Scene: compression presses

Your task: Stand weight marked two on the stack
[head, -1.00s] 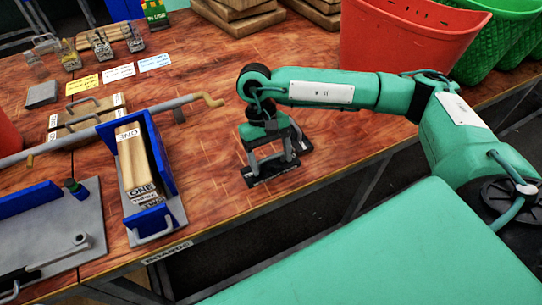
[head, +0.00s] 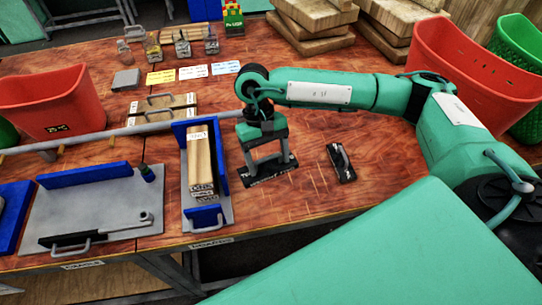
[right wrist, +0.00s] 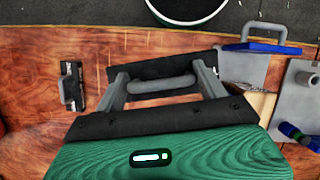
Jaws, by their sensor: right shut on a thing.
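My right gripper (head: 268,160) is shut on the grey handle of a flat black weight (head: 268,174). The handle shows between the fingers in the right wrist view (right wrist: 160,86), with the black plate beyond it (right wrist: 155,67). The weight's number is not readable, and I cannot tell how far it is above the table. A second black weight with a handle (head: 341,163) lies on the table to the right; it also shows in the right wrist view (right wrist: 72,88). The stack of wooden boards (head: 201,160) sits in a blue-walled press (head: 217,155), left of the held weight. My left gripper is not in view.
A grey plate with a blue wall (head: 95,208) lies left of the press. A red bin (head: 45,103) stands at the left and another (head: 470,85) at the right. Wooden blocks (head: 310,28) are piled at the back. The table right of the held weight is mostly clear.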

